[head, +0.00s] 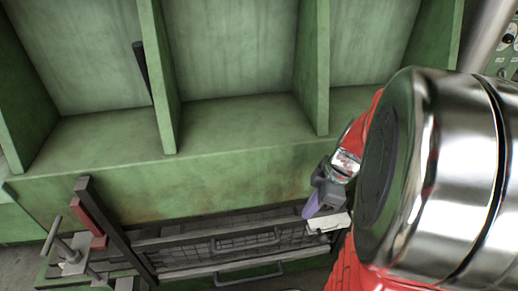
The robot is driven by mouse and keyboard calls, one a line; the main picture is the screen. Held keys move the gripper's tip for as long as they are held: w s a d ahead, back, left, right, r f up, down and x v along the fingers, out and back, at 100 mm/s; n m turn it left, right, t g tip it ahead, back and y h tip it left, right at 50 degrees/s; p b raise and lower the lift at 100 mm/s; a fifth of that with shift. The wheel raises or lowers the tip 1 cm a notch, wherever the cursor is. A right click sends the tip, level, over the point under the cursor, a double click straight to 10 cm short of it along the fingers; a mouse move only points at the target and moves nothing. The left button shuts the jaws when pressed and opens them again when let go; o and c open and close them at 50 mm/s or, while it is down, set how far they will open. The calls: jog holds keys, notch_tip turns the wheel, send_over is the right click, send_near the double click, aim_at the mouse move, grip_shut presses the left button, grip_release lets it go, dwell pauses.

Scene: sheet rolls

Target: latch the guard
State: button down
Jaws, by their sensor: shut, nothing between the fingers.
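The guard appears to be the dark framed mesh panel (205,246) low in the middle of the head view, with a bar handle across it. My gripper (311,211), grey with purple fingers, points down at the guard's right end. Its fingers are shut and empty. A small pale block (328,224), perhaps the latch, sits just below and right of the fingertips; I cannot tell if they touch.
A green machine body with open bays (235,55) and upright dividers stands behind the guard. A dark post (112,225) with red blocks and a grey T-handled clamp (72,250) stand at the lower left. A control panel (508,45) shows at the upper right.

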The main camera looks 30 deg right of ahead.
jog(key=shift+n+y, duration=0.4)
jog(key=shift+n, duration=0.5)
jog(key=d+f, duration=0.1)
jog(key=s+d+f, duration=0.1)
jog(key=d+f, duration=0.1)
jog(key=shift+s, duration=0.3)
jog(key=shift+f, duration=0.1)
notch_tip(320, 180, down, 10)
jog(key=shift+d, duration=0.25)
jog(key=shift+s+d, duration=0.1)
